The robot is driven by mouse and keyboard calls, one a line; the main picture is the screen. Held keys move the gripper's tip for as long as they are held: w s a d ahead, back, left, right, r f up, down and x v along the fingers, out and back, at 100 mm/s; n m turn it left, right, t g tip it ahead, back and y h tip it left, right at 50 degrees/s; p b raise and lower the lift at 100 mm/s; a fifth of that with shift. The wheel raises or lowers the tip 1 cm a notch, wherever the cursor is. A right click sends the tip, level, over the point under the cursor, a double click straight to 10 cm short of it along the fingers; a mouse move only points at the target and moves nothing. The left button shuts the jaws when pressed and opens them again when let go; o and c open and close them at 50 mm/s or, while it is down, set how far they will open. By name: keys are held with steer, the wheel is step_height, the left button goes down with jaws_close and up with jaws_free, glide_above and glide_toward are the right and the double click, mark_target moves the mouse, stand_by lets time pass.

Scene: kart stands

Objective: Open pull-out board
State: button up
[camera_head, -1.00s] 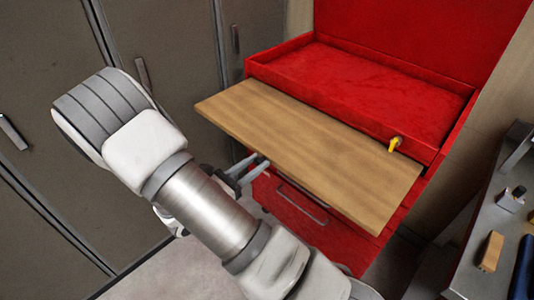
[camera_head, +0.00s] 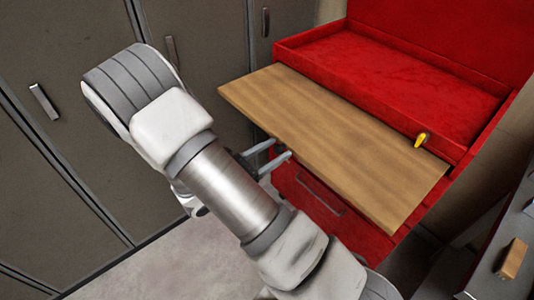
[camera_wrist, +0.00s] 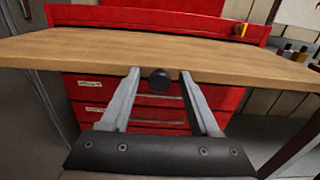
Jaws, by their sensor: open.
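The pull-out board (camera_head: 335,140) is a flat wooden panel sticking out from the front of a red tool cabinet (camera_head: 400,75). In the wrist view the board (camera_wrist: 160,55) spans the picture, and a round black knob (camera_wrist: 159,79) sits on its front edge. My gripper (camera_head: 279,148) is at the board's front edge, partly hidden by my arm. In the wrist view my gripper (camera_wrist: 160,74) is open, with one finger on each side of the knob. I cannot tell whether the fingers touch the board.
Red drawers with a handle (camera_head: 320,195) lie below the board. A yellow-handled item (camera_head: 421,139) is at the cabinet's right side. Grey lockers (camera_head: 60,110) stand at the left. A grey bench with a wooden block (camera_head: 512,258) is at the right. Some floor (camera_head: 150,262) is clear.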

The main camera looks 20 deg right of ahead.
steer(key=v, duration=1.7)
steer(key=shift+a, duration=0.2)
steer(key=shift+s, duration=0.15)
